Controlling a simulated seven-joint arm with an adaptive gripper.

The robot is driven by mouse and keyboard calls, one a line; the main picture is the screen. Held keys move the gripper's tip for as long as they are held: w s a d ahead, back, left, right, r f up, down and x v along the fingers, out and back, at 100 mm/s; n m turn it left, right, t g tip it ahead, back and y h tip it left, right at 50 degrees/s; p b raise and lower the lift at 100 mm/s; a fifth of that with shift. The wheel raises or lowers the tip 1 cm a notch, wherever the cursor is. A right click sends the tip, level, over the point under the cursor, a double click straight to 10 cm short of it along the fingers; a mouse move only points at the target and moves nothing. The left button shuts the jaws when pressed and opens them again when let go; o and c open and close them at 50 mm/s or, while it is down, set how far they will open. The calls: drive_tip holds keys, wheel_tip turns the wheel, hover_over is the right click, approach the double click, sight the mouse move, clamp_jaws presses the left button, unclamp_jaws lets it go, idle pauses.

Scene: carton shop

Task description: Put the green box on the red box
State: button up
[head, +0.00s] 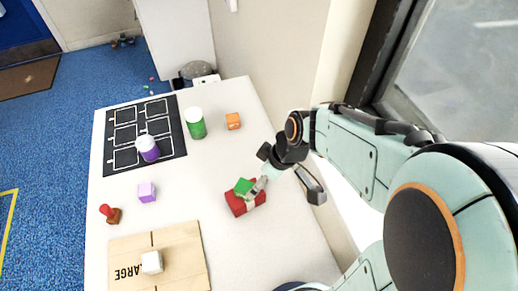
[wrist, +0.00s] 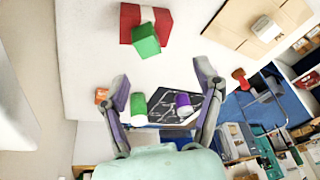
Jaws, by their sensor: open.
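The red box (head: 237,206), with a pale band across it, sits on the white table. The green box (head: 243,187) rests on top of it, turned at an angle to it. Both show at the top of the wrist view, the red box (wrist: 128,22) behind the green box (wrist: 146,41). My gripper (head: 287,188) is open just right of the boxes. In the wrist view its fingers (wrist: 162,78) are spread with nothing between their tips, and the green box stands clear beyond them.
A flat carton (head: 190,245) holds a white box (head: 152,262). A purple box (head: 147,192) and red stamp (head: 109,214) lie left. A green bottle (head: 196,124), orange box (head: 233,121) and purple bottle (head: 148,149) on a black mat (head: 118,162) stand farther back.

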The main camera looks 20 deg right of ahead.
drive_tip(key=s+a+r+m+g+h, duration=0.1)
drive_tip(key=s+r+m, duration=0.1)
drive_tip(key=s, duration=0.4)
drive_tip(key=s+a+r+m+g+h, duration=0.1)
drive_tip(key=s+r+m, duration=0.2)
drive_tip(key=s, duration=0.4)
drive_tip(key=shift+s+r+m+g, duration=0.15)
drive_tip(key=shift+r+m+g, duration=0.15)
drive_tip(key=shift+m, duration=0.5)
